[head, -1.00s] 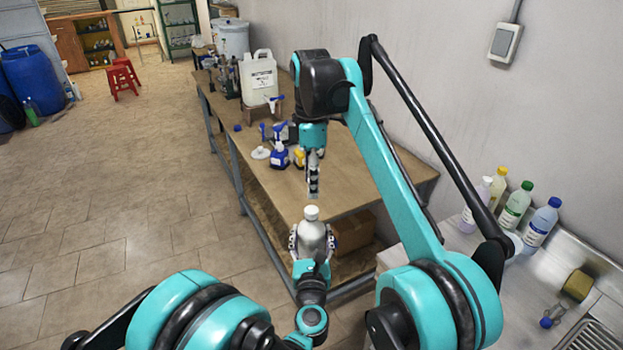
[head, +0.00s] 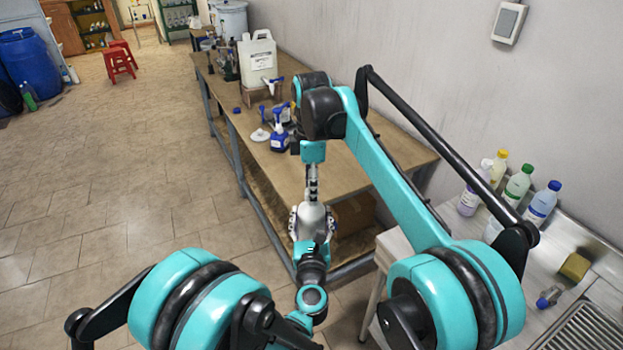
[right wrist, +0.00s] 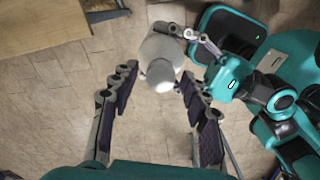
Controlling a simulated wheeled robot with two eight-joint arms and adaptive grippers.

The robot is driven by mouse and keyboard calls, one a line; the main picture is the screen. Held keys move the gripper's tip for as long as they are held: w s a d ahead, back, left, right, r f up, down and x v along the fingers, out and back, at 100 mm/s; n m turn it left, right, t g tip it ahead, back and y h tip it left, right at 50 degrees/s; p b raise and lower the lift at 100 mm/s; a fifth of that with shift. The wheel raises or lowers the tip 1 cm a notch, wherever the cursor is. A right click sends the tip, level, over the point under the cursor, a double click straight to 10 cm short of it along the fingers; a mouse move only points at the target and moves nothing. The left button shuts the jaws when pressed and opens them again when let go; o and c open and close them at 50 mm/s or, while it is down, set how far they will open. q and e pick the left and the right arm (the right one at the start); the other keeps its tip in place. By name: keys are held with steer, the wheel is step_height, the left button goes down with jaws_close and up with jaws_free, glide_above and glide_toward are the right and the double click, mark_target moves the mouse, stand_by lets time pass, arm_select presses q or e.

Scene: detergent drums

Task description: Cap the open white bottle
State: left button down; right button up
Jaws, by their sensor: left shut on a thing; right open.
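The pale grey-white bottle (head: 313,216) is upright beside the wooden bench, above the floor. My left gripper (head: 312,228) is shut around its body. My right gripper (head: 313,196) points down directly over the bottle. Its open fingers stand on either side of the white top in the wrist view (right wrist: 158,80), with gaps visible. In the head view the fingers hide the bottle's top.
The wooden bench (head: 340,172) holds a blue bottle (head: 279,137), a white round lid-like piece (head: 260,135) and a white jug (head: 257,60). At right, a metal counter (head: 480,262) holds coloured bottles (head: 518,184) and a sponge (head: 574,266). The tiled floor at left is open.

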steer(key=shift+c, duration=0.3)
jaws_close()
